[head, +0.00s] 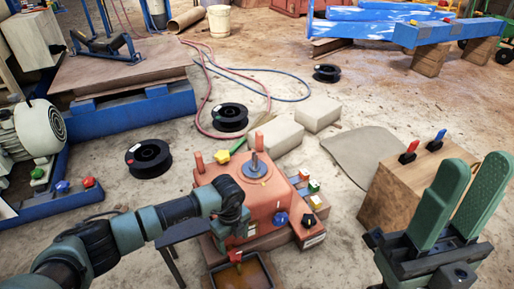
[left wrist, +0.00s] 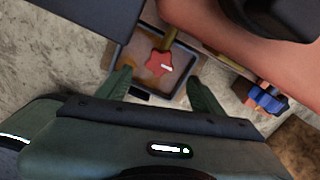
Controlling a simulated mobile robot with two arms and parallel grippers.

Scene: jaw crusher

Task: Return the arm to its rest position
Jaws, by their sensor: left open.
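My left arm (head: 165,218) comes in from the left and its end link is over the orange machine (head: 268,200); its fingers are hidden in the head view. In the left wrist view my left gripper (left wrist: 157,82) is open, with nothing between its fingers. Beyond them lies a shallow tray (left wrist: 181,68) with a red star-shaped knob (left wrist: 159,64) over it. The knob also shows in the head view (head: 235,256). I cannot tell how far the fingers are from it. My right gripper (head: 475,172) is open and empty at the right, fingers pointing up in the picture.
A dark small table (head: 187,231) stands left of the tray. A wooden box (head: 408,187) with red and blue levers is near my right gripper. Black spools (head: 149,158), grey blocks (head: 317,114) and hoses lie on the floor. A motor (head: 35,130) stands at the left.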

